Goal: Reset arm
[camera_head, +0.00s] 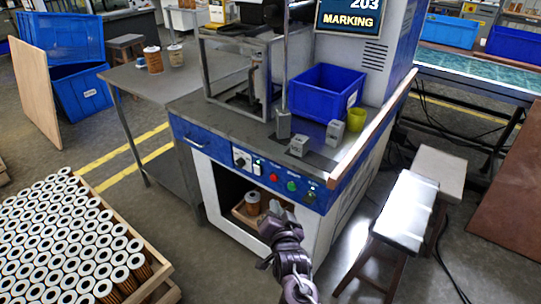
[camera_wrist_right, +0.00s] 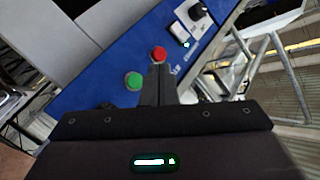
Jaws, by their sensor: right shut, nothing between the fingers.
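My right gripper (camera_head: 272,215) is in front of the blue control panel of the marking machine, near its lower edge. In the right wrist view the right gripper (camera_wrist_right: 157,85) shows shut and empty, with its fingertips close to the red button (camera_wrist_right: 158,53) and the green button (camera_wrist_right: 133,80). The same red button (camera_head: 273,178) and green button (camera_head: 292,186) show in the head view. Whether the fingers touch the panel, I cannot tell. My left gripper is in neither view.
Cartridges (camera_head: 62,235) fill a wooden crate at the left. A blue bin (camera_head: 325,90), grey blocks (camera_head: 299,146) and a yellow cup (camera_head: 356,119) stand on the machine top. A small box with a cartridge (camera_head: 252,197) sits in the opening below. Stools (camera_head: 404,212) stand at the right.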

